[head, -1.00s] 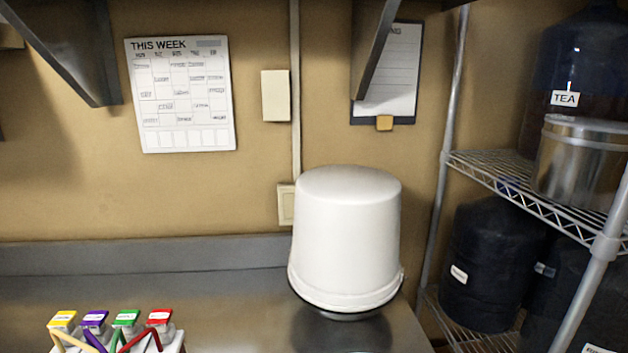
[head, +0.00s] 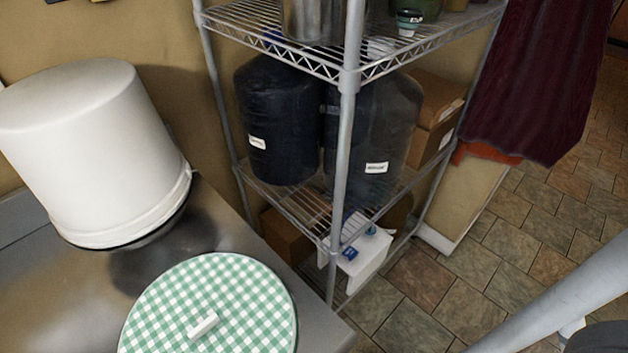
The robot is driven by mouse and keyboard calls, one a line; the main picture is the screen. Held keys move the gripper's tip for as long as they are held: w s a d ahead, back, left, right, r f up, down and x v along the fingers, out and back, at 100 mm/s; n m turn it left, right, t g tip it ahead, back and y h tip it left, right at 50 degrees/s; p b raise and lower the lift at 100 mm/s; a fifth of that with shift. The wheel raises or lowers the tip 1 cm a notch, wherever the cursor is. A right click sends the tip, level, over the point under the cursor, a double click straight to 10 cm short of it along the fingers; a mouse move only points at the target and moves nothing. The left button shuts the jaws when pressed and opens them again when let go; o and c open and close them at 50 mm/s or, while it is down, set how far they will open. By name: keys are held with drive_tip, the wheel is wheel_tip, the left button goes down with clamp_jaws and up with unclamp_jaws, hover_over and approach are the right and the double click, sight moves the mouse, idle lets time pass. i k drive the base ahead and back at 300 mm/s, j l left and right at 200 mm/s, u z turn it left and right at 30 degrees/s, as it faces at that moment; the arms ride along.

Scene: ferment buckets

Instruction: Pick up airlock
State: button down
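I cannot make out an airlock for certain. A small white piece (head: 204,326) lies on a round green-and-white checked cover (head: 222,283) on the steel counter; it is too plain to name. A white box (head: 361,258) on the lowest shelf holds small blue items (head: 350,253), too small to tell. My gripper is not in view; only part of my grey arm shows at the lower right.
A large white upturned bucket (head: 92,150) stands on the counter (head: 60,300). Tiled floor (head: 500,240) is open at right; a maroon cloth (head: 540,80) hangs there.

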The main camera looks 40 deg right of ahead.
sight(370, 232)
drive_tip(key=z, duration=1.35)
